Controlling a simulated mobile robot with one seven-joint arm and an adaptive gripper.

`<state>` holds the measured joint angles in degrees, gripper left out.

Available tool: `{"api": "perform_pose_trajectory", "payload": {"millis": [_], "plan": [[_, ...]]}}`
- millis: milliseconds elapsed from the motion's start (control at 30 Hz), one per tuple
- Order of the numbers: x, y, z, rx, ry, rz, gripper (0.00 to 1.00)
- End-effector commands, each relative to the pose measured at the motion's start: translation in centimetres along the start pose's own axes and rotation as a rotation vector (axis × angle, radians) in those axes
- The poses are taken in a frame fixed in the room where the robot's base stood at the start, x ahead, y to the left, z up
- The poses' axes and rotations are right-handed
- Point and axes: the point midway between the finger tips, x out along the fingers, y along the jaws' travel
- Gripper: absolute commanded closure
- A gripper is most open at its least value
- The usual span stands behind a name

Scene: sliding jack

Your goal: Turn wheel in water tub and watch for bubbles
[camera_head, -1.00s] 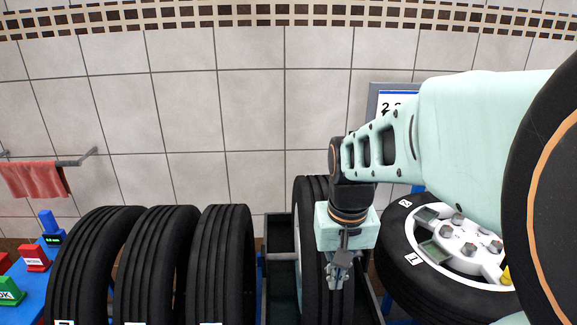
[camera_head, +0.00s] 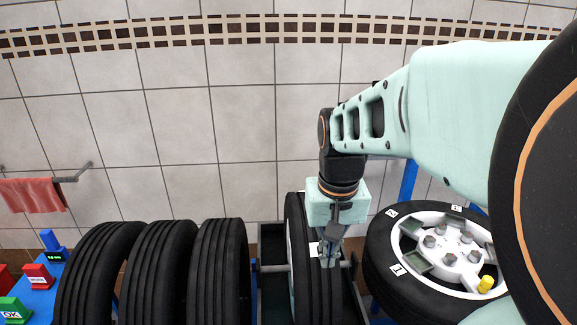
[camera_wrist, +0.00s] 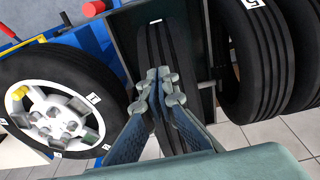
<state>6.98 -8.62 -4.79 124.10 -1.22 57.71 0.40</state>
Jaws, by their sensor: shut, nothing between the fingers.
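The wheel (camera_head: 296,270) stands upright in the dark tub (camera_head: 272,290), its black tread facing up; it also shows in the wrist view (camera_wrist: 152,48). My gripper (camera_head: 329,258) is shut and empty, with its fingertips at the top of the tread. In the wrist view my gripper (camera_wrist: 162,88) has its fingertips together over the tread; I cannot tell if they press on it. A white label shows on the tread beside the fingers in the head view. The water and any bubbles cannot be made out.
Several black tyres (camera_head: 215,270) stand in a row left of the tub. A wheel with a white rim (camera_head: 440,250) lies at the right, with a yellow cap (camera_head: 486,284). Red, green and blue boxes (camera_head: 38,277) sit at the far left. A red towel (camera_head: 32,195) hangs on the wall.

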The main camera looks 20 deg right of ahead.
Motion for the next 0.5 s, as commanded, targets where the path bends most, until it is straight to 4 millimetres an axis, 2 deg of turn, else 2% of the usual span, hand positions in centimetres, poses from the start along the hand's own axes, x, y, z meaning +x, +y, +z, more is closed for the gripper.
{"api": "perform_pose_trajectory", "payload": {"millis": [33,500], "plan": [[-3.1,-0.3,-1.5,-0.007,0.089,-0.006,1.00],[-2.2,-0.2,-10.8,-0.003,0.082,-0.007,1.00]]}}
